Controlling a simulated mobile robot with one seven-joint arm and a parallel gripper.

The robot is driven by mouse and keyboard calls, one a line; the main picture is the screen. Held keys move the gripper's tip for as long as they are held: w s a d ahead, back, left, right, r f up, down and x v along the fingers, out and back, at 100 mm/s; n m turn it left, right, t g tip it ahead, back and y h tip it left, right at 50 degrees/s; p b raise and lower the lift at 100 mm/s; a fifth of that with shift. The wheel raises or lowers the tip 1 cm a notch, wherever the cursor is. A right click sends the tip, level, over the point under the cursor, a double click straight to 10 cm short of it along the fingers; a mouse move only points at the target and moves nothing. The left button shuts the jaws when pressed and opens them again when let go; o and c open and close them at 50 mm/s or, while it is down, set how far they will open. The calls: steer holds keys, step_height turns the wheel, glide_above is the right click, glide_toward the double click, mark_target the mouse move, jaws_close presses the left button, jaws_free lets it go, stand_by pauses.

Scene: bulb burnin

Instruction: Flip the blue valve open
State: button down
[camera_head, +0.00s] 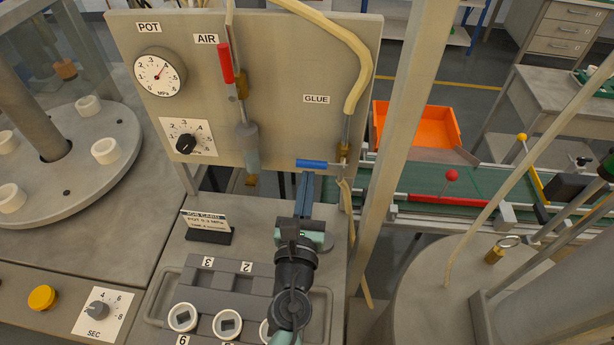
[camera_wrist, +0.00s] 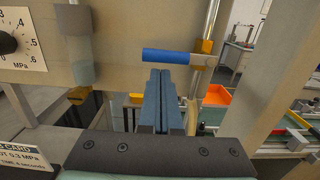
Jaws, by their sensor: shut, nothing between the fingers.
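The blue valve handle (camera_head: 311,163) lies horizontal on the glue line, below the GLUE label. It reaches left from a brass valve body (camera_head: 343,150). In the wrist view the blue handle (camera_wrist: 166,56) shows just beyond my fingertips, with the brass body (camera_wrist: 203,52) at its right end. My gripper (camera_head: 305,176) is shut and empty. Its closed fingers (camera_wrist: 165,75) point up at the handle and overlap its lower edge in the picture. I cannot tell whether they touch it.
A red lever (camera_head: 225,63) sits upright on the AIR line at the left. A job card (camera_head: 207,222) and a grey tray with white cups (camera_head: 182,317) stand below. A beige post (camera_head: 402,120) rises right of the glue line. An orange bin (camera_head: 415,124) lies beyond.

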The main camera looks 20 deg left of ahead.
mark_target(308, 165)
steer(key=shift+a+r+m+p, duration=0.15)
steer(key=shift+r+m+p, duration=0.3)
steer(key=shift+m, duration=0.35)
stand_by(0.4)
steer(key=shift+a+r+m+p, duration=0.1)
steer(key=shift+r+m+p, duration=0.75)
steer(key=shift+m, duration=0.65)
steer(key=r+m, duration=0.1)
steer(key=r+m+p, duration=0.1)
steer(key=m, duration=0.1)
steer(key=r+m+p, duration=0.1)
steer(key=shift+d+m+h, duration=0.3)
steer(key=shift+m+h, duration=0.1)
steer(key=shift+w+d+r+m+p, duration=0.2)
steer(key=shift+d+r+m+p, duration=0.4)
steer(key=shift+m+p, duration=0.8)
steer(key=shift+w+d+r+m+p, duration=0.15)
steer(key=shift+d+r+m+p, duration=0.45)
steer(key=shift+m, duration=1.2)
steer(key=shift+w+d+r+m+p, duration=0.2)
steer(key=shift+d+r+m+p, duration=0.35)
steer(key=shift+m+p, duration=0.95)
steer(key=shift+d+f, duration=0.15)
steer(key=shift+f, duration=0.05)
